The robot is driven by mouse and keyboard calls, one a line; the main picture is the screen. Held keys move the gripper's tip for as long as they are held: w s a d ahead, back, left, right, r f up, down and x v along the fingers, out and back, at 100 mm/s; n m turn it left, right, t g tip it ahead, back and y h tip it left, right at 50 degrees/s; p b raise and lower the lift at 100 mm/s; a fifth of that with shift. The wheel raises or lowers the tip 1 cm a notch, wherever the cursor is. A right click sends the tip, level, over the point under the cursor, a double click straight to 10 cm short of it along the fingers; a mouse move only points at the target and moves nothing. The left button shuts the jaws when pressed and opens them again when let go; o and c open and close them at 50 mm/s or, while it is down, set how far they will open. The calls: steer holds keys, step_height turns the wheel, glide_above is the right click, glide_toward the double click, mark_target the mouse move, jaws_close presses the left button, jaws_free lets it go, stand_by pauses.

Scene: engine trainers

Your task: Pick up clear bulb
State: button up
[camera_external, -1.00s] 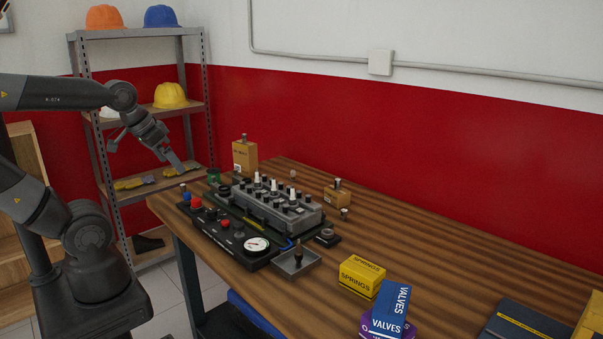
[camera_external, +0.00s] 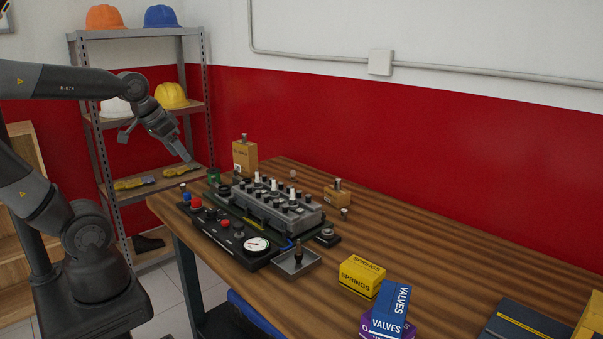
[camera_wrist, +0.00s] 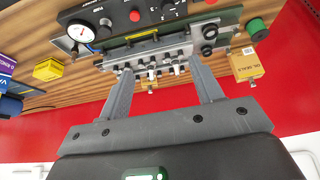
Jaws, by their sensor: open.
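A small pale round thing (camera_external: 293,173) stands on the table behind the grey engine block; it may be the clear bulb, but it is too small to tell. I cannot make it out in the wrist view. My gripper (camera_external: 187,158) is in the air left of the table's far end, in front of the shelf rack, well apart from that thing. In the wrist view my gripper (camera_wrist: 163,82) has its two fingers wide apart, with nothing held between them. The engine block (camera_wrist: 165,58) shows beyond the fingertips.
The engine trainer (camera_external: 270,208) with its black gauge panel (camera_external: 225,232) fills the table's left part. Cardboard boxes (camera_external: 245,156) (camera_external: 336,197) stand behind it. A metal tray (camera_external: 297,263), a yellow springs box (camera_external: 361,276) and a blue valves box (camera_external: 391,308) stand nearer. The table's right back is clear.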

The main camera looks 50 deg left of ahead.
steer(key=w+a+r, duration=0.2)
steer(key=w+r, duration=0.1)
steer(key=w, duration=1.2)
steer(key=n+g+y, duration=0.1)
steer(key=n, duration=0.1)
glide_above(293, 172)
steer(key=s, duration=0.5)
step_height(293, 172, down, 18)
steer(key=x, duration=0.6)
steer(key=shift+w+d, duration=0.1)
steer(key=shift+w, duration=0.1)
steer(key=shift+d+x, duration=0.1)
steer(key=shift+x, duration=1.25)
steer(key=shift+d+x, duration=0.15)
steer(key=shift+x, duration=1.2)
steer(key=shift+w+r, duration=0.1)
steer(key=shift+w, duration=0.1)
steer(key=shift+c, duration=0.4)
steer(key=c, duration=0.8)
steer(key=shift+r, duration=0.1)
steer(key=shift+c, duration=0.2)
